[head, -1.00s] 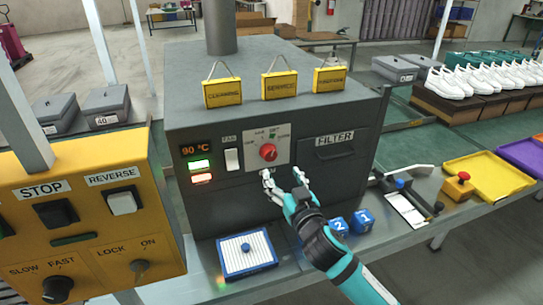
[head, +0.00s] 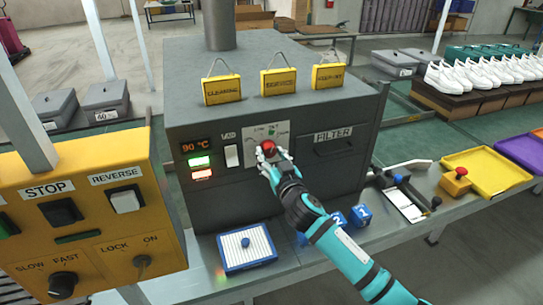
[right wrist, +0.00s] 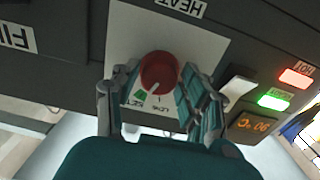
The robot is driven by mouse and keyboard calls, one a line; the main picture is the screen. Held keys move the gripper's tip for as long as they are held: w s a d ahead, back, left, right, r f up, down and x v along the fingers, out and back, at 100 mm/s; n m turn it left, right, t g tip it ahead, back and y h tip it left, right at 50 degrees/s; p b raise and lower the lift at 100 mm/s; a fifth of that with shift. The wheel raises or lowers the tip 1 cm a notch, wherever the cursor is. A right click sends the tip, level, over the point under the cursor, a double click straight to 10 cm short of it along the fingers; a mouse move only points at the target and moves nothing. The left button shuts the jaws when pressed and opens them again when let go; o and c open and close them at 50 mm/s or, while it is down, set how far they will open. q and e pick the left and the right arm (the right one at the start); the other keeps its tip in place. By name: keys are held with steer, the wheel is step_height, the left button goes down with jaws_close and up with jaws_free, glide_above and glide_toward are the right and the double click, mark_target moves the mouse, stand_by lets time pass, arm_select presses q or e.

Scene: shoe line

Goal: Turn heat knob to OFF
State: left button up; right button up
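The red heat knob (head: 268,146) sits on a pale dial plate (head: 281,131) on the grey machine's front. In the right wrist view the knob (right wrist: 158,70) appears upside down, its white pointer line toward the green mark near SET. The plate is lettered HEAT. OFF cannot be read. My right gripper (head: 275,154) is at the knob, with one finger on each side. In the right wrist view the fingers (right wrist: 158,88) are spread around the knob; I cannot tell whether the pads touch it. My left gripper is not in view.
A white FAN switch (head: 232,156) and a 90 °C display (head: 193,147) are left of the knob. A FILTER drawer (head: 335,150) is to the right. Yellow signs (head: 279,82) stand on top. A yellow control box (head: 90,215) fills the left front.

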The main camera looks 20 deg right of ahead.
steer(key=c, duration=0.7)
steer(key=shift+n, duration=0.3)
steer(key=n+p, duration=0.1)
steer(key=n, duration=0.2)
steer(key=shift+r, duration=0.1)
steer(key=n+p, duration=0.1)
steer(key=n, duration=0.3)
steer(key=n+p, duration=0.1)
steer(key=n, duration=0.3)
steer(key=shift+d+r+n, duration=0.1)
steer(key=shift+n, duration=0.2)
steer(key=shift+n+p, duration=0.45)
steer(key=shift+n, duration=1.35)
